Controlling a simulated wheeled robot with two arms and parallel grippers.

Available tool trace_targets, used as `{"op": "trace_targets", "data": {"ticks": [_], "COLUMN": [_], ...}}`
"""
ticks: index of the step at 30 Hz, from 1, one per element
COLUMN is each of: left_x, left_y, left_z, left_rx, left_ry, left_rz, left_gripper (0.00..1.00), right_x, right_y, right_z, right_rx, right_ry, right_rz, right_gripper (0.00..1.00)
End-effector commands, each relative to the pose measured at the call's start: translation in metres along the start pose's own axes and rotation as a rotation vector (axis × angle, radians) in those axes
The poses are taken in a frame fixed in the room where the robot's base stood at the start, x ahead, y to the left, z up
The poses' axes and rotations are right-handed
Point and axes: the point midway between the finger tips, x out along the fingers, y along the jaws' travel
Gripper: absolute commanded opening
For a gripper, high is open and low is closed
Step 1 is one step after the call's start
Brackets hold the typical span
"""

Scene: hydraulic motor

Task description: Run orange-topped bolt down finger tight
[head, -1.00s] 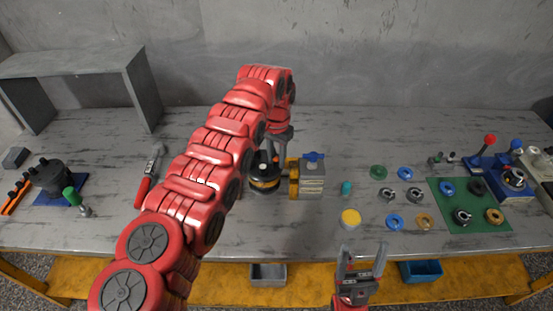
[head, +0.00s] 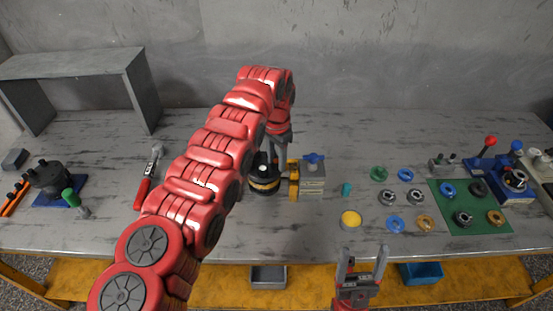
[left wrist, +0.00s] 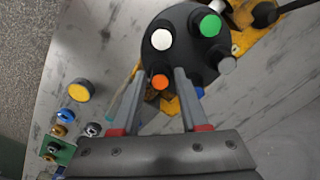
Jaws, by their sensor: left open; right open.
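The orange-topped bolt (left wrist: 160,81) sits at the near rim of the round black motor (left wrist: 185,45) in the left wrist view. White, green, grey and blue tops stand around the same motor. My left gripper (left wrist: 160,74) is open, with one fingertip on each side of the orange top; I cannot tell whether either touches it. In the head view my left gripper (head: 276,158) points down over the motor (head: 264,184), and the bolt tops are hard to make out there. My right gripper (head: 361,255) is open and empty at the table's front edge.
A yellow-topped pot (head: 351,219), a teal piece (head: 347,189) and several rings lie to the right. A red-handled tool (head: 143,192) lies left. The table's front middle is clear.

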Motion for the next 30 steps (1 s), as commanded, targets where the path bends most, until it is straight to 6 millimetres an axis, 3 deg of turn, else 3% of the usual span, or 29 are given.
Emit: {"op": "trace_targets", "data": {"ticks": [11,30], "left_x": [-0.002,-0.043], "left_y": [0.000,0.000], "left_z": [0.000,0.000], "left_rx": [-0.001,0.000], "left_ry": [0.000,0.000], "left_rz": [0.000,0.000], "left_gripper": [0.44,0.44], "right_x": [0.001,0.016], "right_y": [0.000,0.001], "right_z": [0.000,-0.003], "right_rx": [0.000,0.000], "right_ry": [0.000,0.000], "right_rz": [0.000,0.000], "right_gripper": [0.72,0.72]}}
